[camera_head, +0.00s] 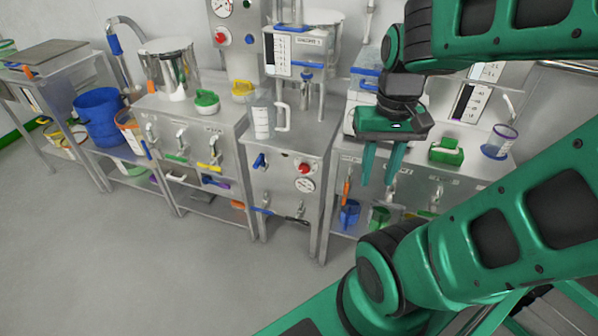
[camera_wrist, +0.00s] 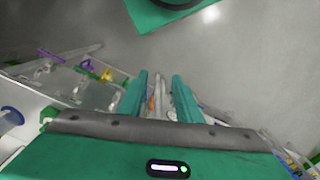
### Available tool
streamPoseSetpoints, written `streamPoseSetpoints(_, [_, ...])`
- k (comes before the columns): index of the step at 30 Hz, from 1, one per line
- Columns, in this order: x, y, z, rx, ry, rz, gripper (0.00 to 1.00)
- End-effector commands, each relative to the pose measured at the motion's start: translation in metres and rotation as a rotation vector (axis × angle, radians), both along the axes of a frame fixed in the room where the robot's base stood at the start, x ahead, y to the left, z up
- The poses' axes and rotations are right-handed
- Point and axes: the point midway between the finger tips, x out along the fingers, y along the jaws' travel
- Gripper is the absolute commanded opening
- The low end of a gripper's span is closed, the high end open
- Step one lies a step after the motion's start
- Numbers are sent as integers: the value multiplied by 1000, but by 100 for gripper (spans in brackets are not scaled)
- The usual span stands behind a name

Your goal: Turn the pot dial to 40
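A small round white dial (camera_head: 305,185) with markings is on the front panel of the middle steel station, below a red knob (camera_head: 303,168). It is too small to read its setting. A second round white gauge (camera_head: 222,8) is at the top of the steel column behind. I cannot tell which of them is the pot dial. My gripper (camera_head: 380,182) points down to the right of the middle station, in front of the right counter and apart from both dials. Its two green fingers are apart with nothing between them; they also show in the wrist view (camera_wrist: 159,80).
A steel pot (camera_head: 168,70) stands on the left station. A clear jug (camera_head: 263,118) stands on the middle station's top. A blue bucket (camera_head: 100,116) is at left. The floor (camera_head: 150,265) in front is clear.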

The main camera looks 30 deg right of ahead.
Motion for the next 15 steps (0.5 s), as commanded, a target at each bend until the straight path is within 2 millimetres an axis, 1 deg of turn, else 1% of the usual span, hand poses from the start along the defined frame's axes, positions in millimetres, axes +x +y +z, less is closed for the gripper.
streamPoseSetpoints(2, [0,0,0,0,0,0,31])
streamPoseSetpoints(3, [0,0,0,0,0,0,41])
streamPoseSetpoints(4, [-3,0,1,0,-1,2,48])
streamPoseSetpoints(5, [-10,0,4,0,-8,5,53])
streamPoseSetpoints(8, [-7,-2,1,-7,5,20,53])
streamPoseSetpoints(11, [5,-7,-9,-23,40,63,53])
streamPoseSetpoints(15, [26,-15,-29,-66,111,149,53])
